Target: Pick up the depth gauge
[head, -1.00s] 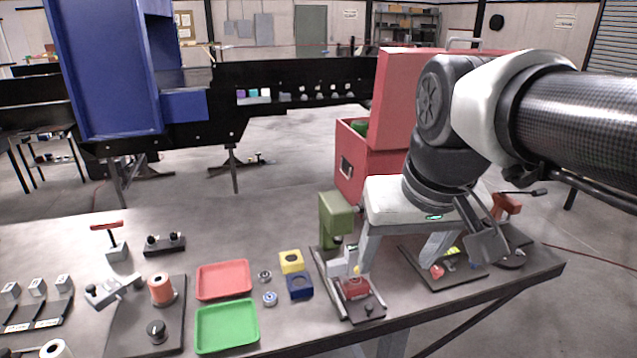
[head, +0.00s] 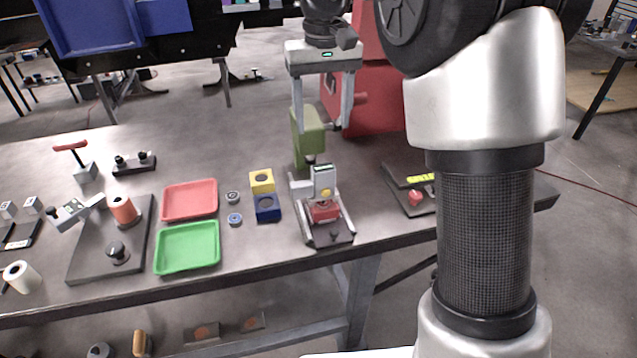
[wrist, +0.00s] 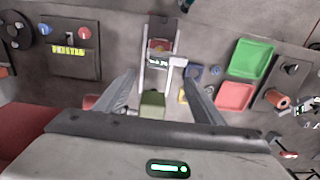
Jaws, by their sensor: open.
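A small light-grey device with a lit display, which I take to be the depth gauge (head: 324,184), stands upright on a dark fixture with rails (head: 343,238) near the table's front edge. In the wrist view its display (wrist: 158,63) shows ahead of the fingertips. My gripper (head: 321,128) is open and empty, pointing down, above and behind the gauge. Its fingers appear either side of a green block (head: 307,137) in the head view. In the wrist view the gripper (wrist: 161,82) has that green block (wrist: 152,104) low between its fingers.
Yellow (head: 262,181) and blue (head: 267,208) blocks stand left of the fixture. Red (head: 190,200) and green (head: 188,248) trays lie further left. A dark board (head: 397,180) with small parts lies to the right. A red case (head: 377,100) stands behind.

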